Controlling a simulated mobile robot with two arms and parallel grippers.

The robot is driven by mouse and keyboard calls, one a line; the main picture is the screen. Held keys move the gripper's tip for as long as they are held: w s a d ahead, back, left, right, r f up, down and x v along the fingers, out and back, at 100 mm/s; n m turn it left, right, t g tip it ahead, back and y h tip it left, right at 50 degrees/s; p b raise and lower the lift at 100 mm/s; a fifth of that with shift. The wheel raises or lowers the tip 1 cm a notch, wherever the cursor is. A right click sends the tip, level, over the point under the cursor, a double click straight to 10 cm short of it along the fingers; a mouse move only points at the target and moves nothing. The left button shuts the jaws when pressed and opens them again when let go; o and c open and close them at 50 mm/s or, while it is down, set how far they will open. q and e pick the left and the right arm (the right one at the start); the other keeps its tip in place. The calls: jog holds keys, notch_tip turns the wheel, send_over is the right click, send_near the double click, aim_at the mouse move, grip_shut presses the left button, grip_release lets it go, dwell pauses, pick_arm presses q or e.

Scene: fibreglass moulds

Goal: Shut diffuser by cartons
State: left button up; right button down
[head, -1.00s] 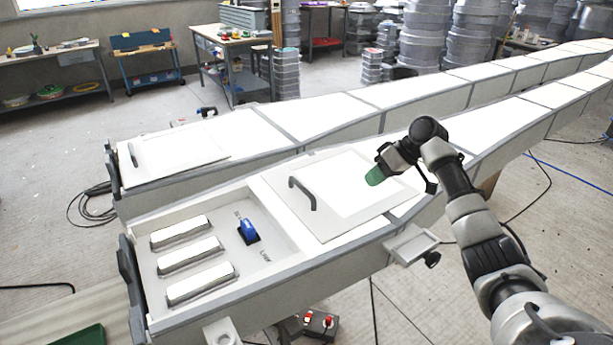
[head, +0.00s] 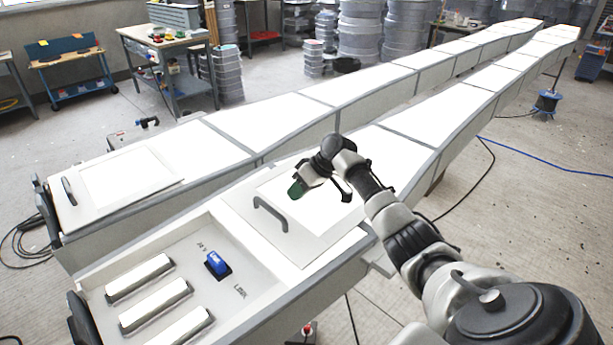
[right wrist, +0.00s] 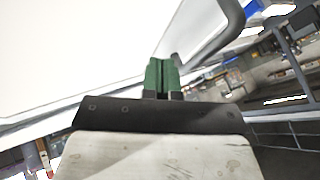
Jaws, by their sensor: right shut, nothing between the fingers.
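The near light box has an open bay (head: 215,232) showing several white tubes (head: 155,306) and a blue rocker switch (head: 217,263). Its white diffuser panel (head: 318,228) lies slid back to the right of the bay, with a dark arched handle (head: 270,212) near its left edge. My right gripper (head: 296,190), with green fingertips, is shut and empty just above the panel, behind and right of the handle. In the right wrist view the green fingers (right wrist: 162,76) are together, with the dark handle (right wrist: 212,42) beyond them. My left gripper is not in view.
A second long box (head: 150,220) runs alongside behind, its panel (head: 125,185) covering its end. A workbench (head: 165,50) and stacked grey tubs (head: 360,35) stand at the back. Cables (head: 480,165) lie on the floor at right. I cannot make out any cartons.

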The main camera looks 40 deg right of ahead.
aim_at(283, 212)
jog(key=shift+x, duration=1.1)
jog(key=shift+w+a+r+p, duration=0.1)
jog(key=shift+a+r+p, duration=0.05)
jog(key=shift+a+p, duration=0.45)
jog(key=shift+a+r+p, duration=0.15)
jog(key=shift+a+p, duration=0.4)
jog(key=shift+a, duration=0.05)
jog(key=shift+a+r, duration=0.1)
jog(key=shift+a, duration=0.25)
jog(key=shift+s+a, duration=0.2)
jog(key=shift+a, duration=0.05)
jog(key=shift+a+p, duration=0.15)
jog(key=shift+p, duration=0.15)
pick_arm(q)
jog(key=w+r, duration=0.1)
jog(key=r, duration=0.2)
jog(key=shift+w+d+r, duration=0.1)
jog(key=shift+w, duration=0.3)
pick_arm(e)
jog(key=shift+w, duration=0.1)
